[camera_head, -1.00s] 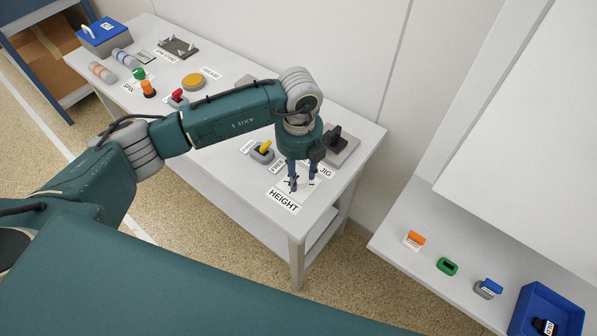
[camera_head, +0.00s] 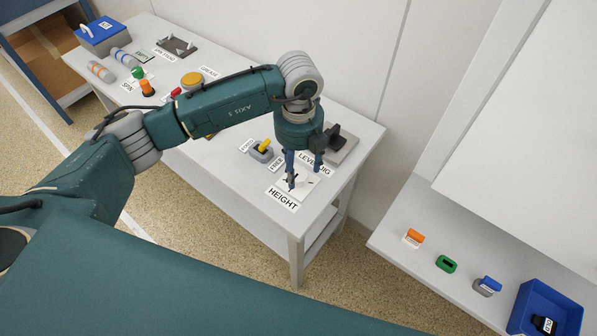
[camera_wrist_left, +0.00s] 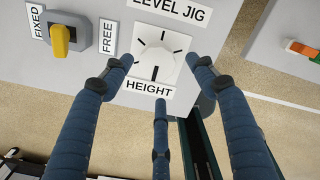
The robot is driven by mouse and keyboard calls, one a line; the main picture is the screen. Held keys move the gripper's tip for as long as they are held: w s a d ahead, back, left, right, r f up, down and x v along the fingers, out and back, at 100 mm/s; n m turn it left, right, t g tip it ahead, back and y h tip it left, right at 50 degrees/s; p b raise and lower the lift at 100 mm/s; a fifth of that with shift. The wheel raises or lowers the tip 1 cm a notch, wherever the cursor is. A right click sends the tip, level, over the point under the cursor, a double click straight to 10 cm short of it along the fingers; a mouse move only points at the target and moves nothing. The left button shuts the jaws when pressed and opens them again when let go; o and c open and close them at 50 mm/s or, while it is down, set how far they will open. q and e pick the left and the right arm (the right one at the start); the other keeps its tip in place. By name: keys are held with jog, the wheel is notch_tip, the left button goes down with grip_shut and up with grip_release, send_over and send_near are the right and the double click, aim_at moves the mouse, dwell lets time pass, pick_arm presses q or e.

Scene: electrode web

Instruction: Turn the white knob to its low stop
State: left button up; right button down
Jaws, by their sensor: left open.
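The white knob (camera_wrist_left: 157,61) sits on a white plate with black marks, above the HEIGHT label (camera_wrist_left: 147,88) in the left wrist view. One dark line on it points down toward that label. In the head view the plate (camera_head: 305,184) is at the near right corner of the table, partly hidden by my fingers. My left gripper (camera_head: 303,172) is open over it. In the left wrist view its three blue fingers spread around the knob, one left, one right, one below. I cannot tell whether any finger touches it. My right gripper is not in view.
A grey switch with a yellow lever (camera_wrist_left: 61,36) stands left of the knob, between FIXED and FREE labels. A black-handled jig (camera_head: 338,143) stands behind the gripper. The table's (camera_head: 260,190) near edge is close. A separate shelf at right holds small parts and a blue bin (camera_head: 517,318).

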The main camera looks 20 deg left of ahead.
aim_at(299, 177)
pick_arm(q)
notch_tip(299, 177, up, 9)
jog(key=shift+f, duration=0.15)
jog(key=shift+s+d, duration=0.1)
jog(key=shift+d, duration=0.05)
dwell(0.4)
